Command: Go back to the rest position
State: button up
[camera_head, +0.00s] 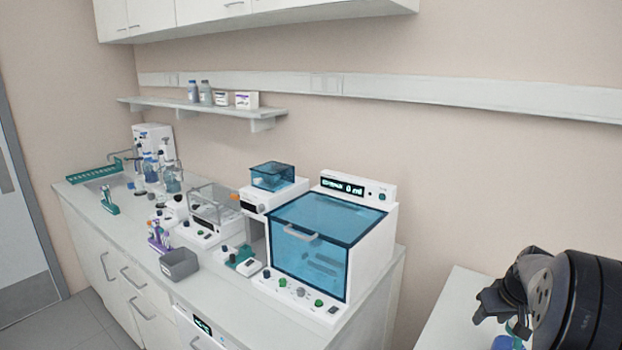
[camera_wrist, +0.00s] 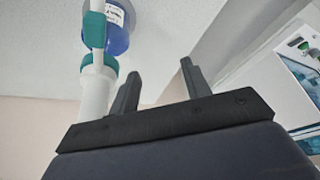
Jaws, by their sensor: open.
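My gripper (camera_head: 486,306) is at the lower right of the head view, above a white surface at the right. In the wrist view its two fingers (camera_wrist: 160,70) stand apart with nothing between them. A white tube-like object with teal parts (camera_wrist: 97,88) is left of the fingers in the wrist view, apart from them. A blue labelled container (camera_wrist: 118,38) shows beside it. Teal and blue bits of these show below my gripper in the head view, largely hidden by my arm.
A long counter (camera_head: 385,275) carries a large blue-lidded machine (camera_head: 318,235), smaller devices, a grey bin (camera_head: 179,264) and a teal rack (camera_head: 95,170). A wall shelf (camera_head: 200,107) holds several bottles and boxes. A gap separates the counter from the right-hand surface (camera_head: 452,310).

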jog(key=b+v, duration=0.2)
jog(key=v, duration=0.8)
jog(key=shift+a, duration=0.2)
